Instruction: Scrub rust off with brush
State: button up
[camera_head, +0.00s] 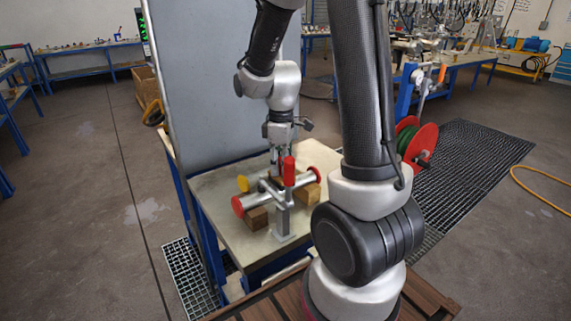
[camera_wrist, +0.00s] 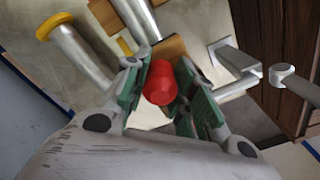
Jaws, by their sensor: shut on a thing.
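My gripper (camera_head: 280,163) is over the work table, pointing down. In the wrist view, its green-padded fingers (camera_wrist: 159,92) are closed around a red cylindrical piece (camera_wrist: 160,82). It shows upright in the head view (camera_head: 289,171). I cannot tell whether it is the brush's handle; no bristles are visible. A grey metal vessel of crossing pipes (camera_head: 263,195) lies below, with red end caps (camera_head: 238,207) and a yellow cap (camera_head: 243,183). The yellow cap also shows in the wrist view (camera_wrist: 53,25). No rust patch can be made out.
Wooden blocks (camera_head: 257,218) support the vessel on the table (camera_head: 225,210). A grey post with a flat base (camera_head: 283,225) stands at the table's front. A tall grey panel (camera_head: 215,80) rises behind. A red and green reel (camera_head: 418,143) is at right. The table's left part is clear.

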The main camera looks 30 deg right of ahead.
jog(key=shift+a+f, duration=0.15)
jog(key=shift+a, duration=0.9)
jog(key=shift+d, duration=2.95)
jog(key=shift+a, duration=3)
jog(key=shift+d, duration=2.05)
jog(key=shift+a, duration=1.1)
